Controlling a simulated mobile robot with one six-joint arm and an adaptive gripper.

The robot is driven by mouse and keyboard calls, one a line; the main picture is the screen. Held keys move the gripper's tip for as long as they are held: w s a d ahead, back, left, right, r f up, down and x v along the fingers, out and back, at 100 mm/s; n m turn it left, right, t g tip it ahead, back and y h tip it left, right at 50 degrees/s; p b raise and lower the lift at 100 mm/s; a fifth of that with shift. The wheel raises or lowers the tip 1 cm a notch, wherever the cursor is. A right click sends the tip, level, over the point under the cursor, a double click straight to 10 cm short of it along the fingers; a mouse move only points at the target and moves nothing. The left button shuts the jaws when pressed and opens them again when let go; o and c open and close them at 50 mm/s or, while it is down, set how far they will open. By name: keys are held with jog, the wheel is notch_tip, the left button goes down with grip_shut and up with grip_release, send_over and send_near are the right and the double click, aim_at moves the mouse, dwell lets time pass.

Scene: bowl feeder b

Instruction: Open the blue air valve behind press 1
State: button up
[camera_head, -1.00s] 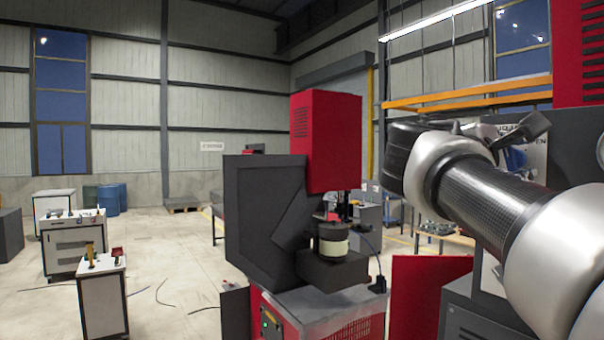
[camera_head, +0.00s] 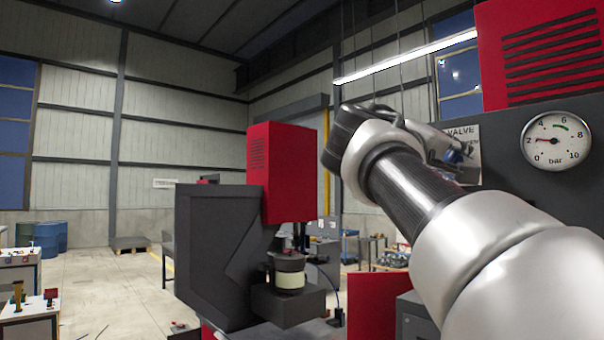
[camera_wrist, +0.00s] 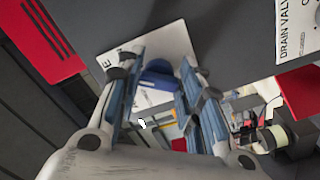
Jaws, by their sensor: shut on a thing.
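The blue valve handle (camera_wrist: 158,80) shows between my fingers in the wrist view, in front of a white sign on a dark grey panel. My gripper (camera_wrist: 157,74) has a finger on each side of it and is shut on it. In the head view, my gripper (camera_head: 432,142) is at the panel by the sign marked VALVE (camera_head: 463,138). A bit of the blue handle (camera_head: 454,156) shows there, the rest hidden behind my gripper and arm. The handle's exact angle is hard to tell.
A round gauge (camera_head: 556,141) right of the sign has its red needle near 2 bar. A red vented cover (camera_head: 540,50) is above it. Another red and grey press (camera_head: 225,245) stands to the left. A DRAIN VALVE sign (camera_wrist: 297,30) shows in the wrist view.

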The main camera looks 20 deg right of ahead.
jog(key=shift+m+b, duration=0.4)
jog(key=shift+m, duration=0.4)
jog(key=o, duration=1.1)
jog(key=v, duration=1.2)
